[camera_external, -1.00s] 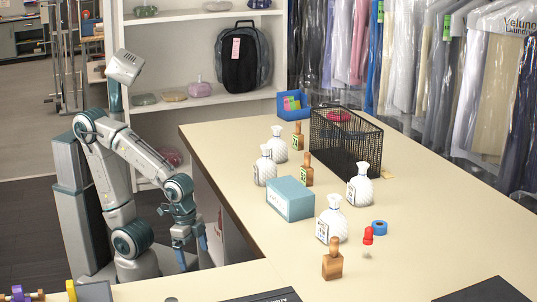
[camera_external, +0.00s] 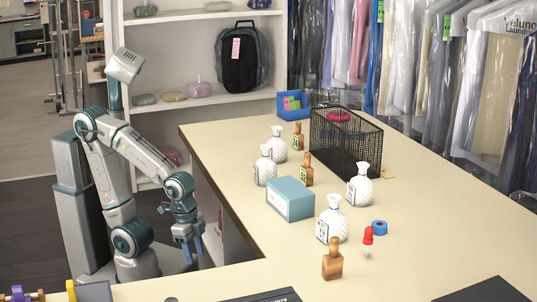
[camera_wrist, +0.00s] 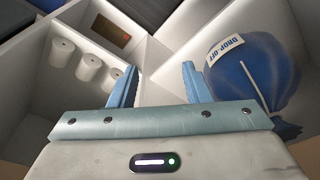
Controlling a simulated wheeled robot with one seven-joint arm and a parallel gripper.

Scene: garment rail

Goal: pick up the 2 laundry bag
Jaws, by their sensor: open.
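In the wrist view, a round blue bag (camera_wrist: 255,72) with a white tag reading "DROP OFF" (camera_wrist: 226,47) sits in a white compartment at the right. It looks like the laundry bag; no number shows on it. My gripper (camera_wrist: 159,72) is open, its two blue fingers apart with nothing between them. The bag lies just right of the right finger. In the external view my gripper (camera_external: 187,242) hangs low at the left side of the counter, pointing down. The bag does not show in that view.
In the wrist view, a white divider (camera_wrist: 153,58) separates the bag from a left compartment holding several white rolls (camera_wrist: 88,67). The cream counter (camera_external: 420,225) carries white bottles, a teal box (camera_external: 290,199) and a black mesh basket (camera_external: 346,143). White shelves stand behind.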

